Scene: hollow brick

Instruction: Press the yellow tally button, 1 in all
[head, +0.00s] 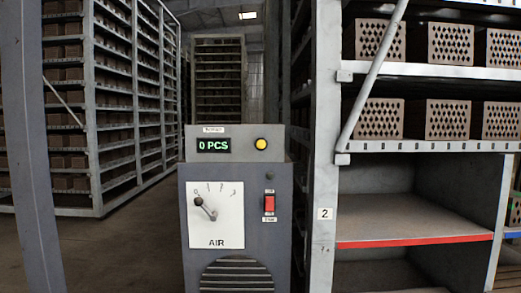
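The yellow tally button (261,143) is a small round button on the grey box at the top of a grey console (238,225), in the middle of the head view. Left of it a display (213,145) reads "0 PCS" in green. Nothing touches or covers the button. Neither of my grippers shows in the head view.
Below the button are a dial marked AIR (216,215) and a red rocker switch (269,204). On the right a rack (325,150) holds hollow bricks (448,119) above an empty, red-edged shelf (415,242). More brick racks (97,110) stand behind left, beside open floor (120,250).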

